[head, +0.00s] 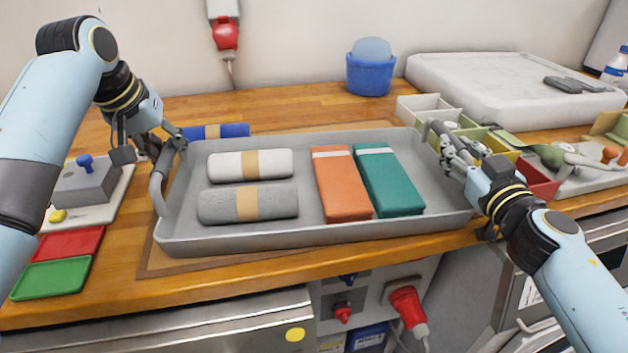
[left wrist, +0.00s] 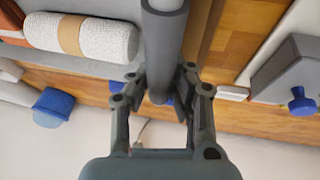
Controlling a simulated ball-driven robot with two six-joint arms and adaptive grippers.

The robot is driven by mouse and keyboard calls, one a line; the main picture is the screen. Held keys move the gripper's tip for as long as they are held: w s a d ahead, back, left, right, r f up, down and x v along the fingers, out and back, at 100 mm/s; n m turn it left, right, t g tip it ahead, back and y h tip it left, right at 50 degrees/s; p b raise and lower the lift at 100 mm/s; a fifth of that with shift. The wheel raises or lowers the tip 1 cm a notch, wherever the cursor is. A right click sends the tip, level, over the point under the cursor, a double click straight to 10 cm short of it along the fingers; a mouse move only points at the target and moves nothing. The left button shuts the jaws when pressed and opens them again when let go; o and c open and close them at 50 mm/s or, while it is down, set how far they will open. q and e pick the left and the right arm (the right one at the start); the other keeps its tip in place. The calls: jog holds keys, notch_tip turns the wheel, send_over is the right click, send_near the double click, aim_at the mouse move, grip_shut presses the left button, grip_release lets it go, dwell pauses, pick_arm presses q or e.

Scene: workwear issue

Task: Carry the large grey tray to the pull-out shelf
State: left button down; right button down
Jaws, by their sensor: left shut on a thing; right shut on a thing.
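The large grey tray (head: 300,234) is on or just above the wooden counter; I cannot tell which. It holds a white roll (head: 250,165), a grey roll (head: 232,204), an orange folded pack (head: 342,186) and a green folded pack (head: 389,182). My left gripper (head: 166,150) is shut on the tray's left handle (head: 158,190). The left wrist view shows the fingers around the grey handle bar (left wrist: 163,50). My right gripper (head: 458,165) is shut at the tray's right end, where its fingers hide most of the handle. I cannot make out a pull-out shelf.
A blue roll (head: 216,131) lies behind the tray. Red (head: 72,243) and green (head: 52,278) small trays sit left. Sectioned bins (head: 440,115) crowd the right end. A blue tub (head: 370,72) and white slab (head: 500,85) stand behind. A red plug (head: 408,304) hangs below the counter.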

pick_arm(q)
jog(key=shift+d+r, duration=0.1)
jog(key=shift+r, duration=0.05)
pick_arm(e)
jog(key=shift+r, duration=0.15)
